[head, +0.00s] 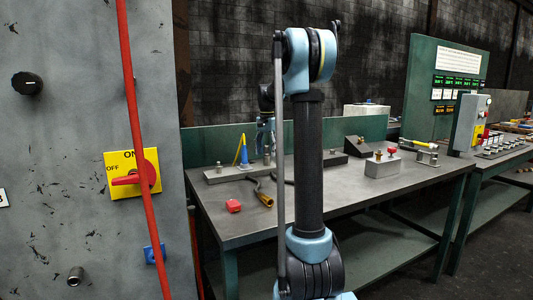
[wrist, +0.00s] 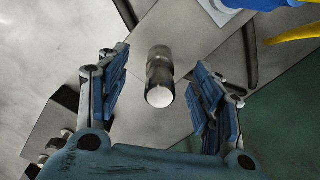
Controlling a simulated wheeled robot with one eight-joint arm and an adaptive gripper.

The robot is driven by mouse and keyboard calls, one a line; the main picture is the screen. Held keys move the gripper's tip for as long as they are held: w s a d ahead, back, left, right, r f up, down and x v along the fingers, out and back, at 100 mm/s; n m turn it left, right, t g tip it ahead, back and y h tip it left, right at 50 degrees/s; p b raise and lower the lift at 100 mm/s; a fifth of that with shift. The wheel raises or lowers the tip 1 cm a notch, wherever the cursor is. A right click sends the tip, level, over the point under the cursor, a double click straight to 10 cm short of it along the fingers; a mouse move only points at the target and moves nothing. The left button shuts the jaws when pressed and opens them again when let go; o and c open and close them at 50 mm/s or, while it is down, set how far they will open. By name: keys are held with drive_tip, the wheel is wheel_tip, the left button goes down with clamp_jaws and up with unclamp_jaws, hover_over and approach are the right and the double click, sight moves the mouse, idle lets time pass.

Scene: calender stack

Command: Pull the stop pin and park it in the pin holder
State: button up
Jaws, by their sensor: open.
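My gripper (wrist: 162,98) is open, with a blue-padded finger on each side of a metal pin (wrist: 160,72). The pin is a short cylinder with a bright round end, standing on a grey bar (wrist: 190,40). I see gaps between it and both fingers. In the head view my gripper (head: 265,132) hangs over the long grey bar (head: 222,176) at the back of the bench, partly hidden by my arm. I cannot tell for sure whether this metal pin is the stop pin. A grey block (head: 382,168) with small brass pegs and a red knob stands right of my arm; which thing is the pin holder is unclear.
A blue and yellow item (head: 243,155) stands close left of my gripper. A grey cabinet with a red switch (head: 133,178) is at left. The front middle of the bench is clear.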

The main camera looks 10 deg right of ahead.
drive_tip(key=shift+r, duration=0.1)
drive_tip(key=shift+r, duration=3.4)
drive_tip(key=shift+s, duration=0.1)
